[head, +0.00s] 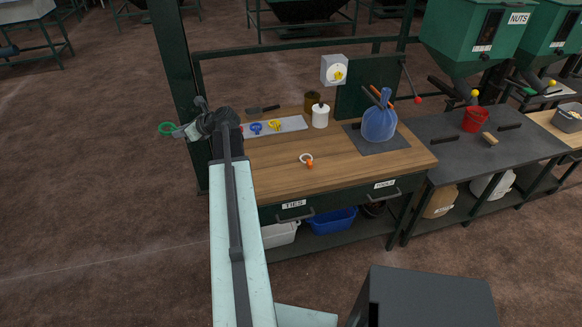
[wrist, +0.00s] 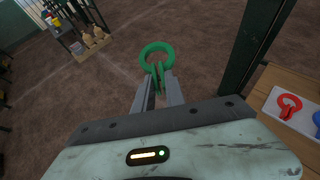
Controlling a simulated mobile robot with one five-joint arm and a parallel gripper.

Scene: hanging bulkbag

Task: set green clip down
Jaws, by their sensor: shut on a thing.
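The green clip (wrist: 157,56) is a ring with a short stem. My gripper (wrist: 162,84) is shut on its stem, and the ring sticks out past the fingertips. In the head view the clip (head: 167,129) is at the left, held up beyond the left end of the wooden bench (head: 270,178). My gripper (head: 183,131) points left there, away from the bench top. In the wrist view brown floor lies behind the clip.
A pale tray (head: 290,123) on the bench holds a blue clip (head: 256,128) and a yellow clip (head: 275,125); a red clip (wrist: 289,105) shows in the wrist view. A dark green post (head: 178,60) stands by my gripper. A white ring with orange (head: 307,159) lies mid-bench, with bare wood around it.

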